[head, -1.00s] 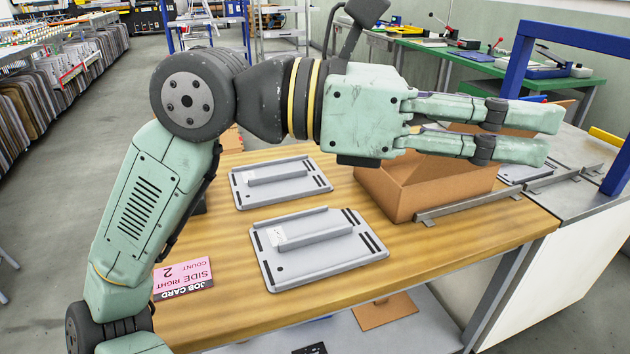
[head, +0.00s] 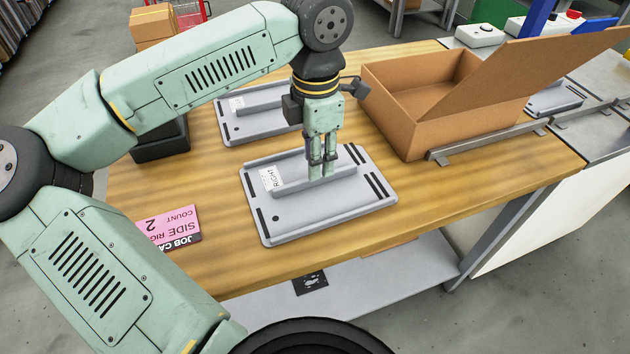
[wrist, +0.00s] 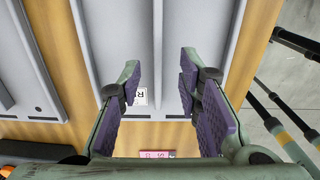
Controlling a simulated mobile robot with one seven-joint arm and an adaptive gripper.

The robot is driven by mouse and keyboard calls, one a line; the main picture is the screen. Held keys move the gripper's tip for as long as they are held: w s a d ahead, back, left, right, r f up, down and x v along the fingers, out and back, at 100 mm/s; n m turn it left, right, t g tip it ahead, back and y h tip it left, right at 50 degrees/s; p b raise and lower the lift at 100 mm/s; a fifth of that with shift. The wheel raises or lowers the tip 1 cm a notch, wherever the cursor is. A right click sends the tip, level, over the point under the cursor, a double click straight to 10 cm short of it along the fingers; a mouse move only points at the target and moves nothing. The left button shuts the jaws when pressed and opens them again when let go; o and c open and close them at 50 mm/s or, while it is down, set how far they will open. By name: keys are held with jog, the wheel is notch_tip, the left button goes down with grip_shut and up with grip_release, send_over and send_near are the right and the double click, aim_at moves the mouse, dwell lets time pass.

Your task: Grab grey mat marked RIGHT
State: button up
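The grey mat marked RIGHT (head: 300,222) lies flat on the wooden table, with a raised bar along its middle and a white RIGHT label (head: 271,178) at the bar's left end. My gripper (head: 322,176) points straight down over the bar, its fingertips close to it; contact cannot be told. In the wrist view my gripper (wrist: 160,62) is open, its fingers apart over the mat (wrist: 112,40), with the bar's line running between them. The label (wrist: 140,97) is partly visible there.
A second grey mat (head: 232,132) lies behind, also at left in the wrist view (wrist: 22,70). An open cardboard box (head: 400,126) and a metal rail (head: 485,142) are at right. A pink job card (head: 165,228) lies left. A dark bin (head: 160,143) stands behind it.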

notch_tip(320, 180, down, 5)
jog(key=shift+a+f+p, duration=0.1)
jog(key=shift+p, duration=0.7)
jog(key=shift+c, duration=0.3)
jog(key=shift+w, duration=0.1)
grip_shut()
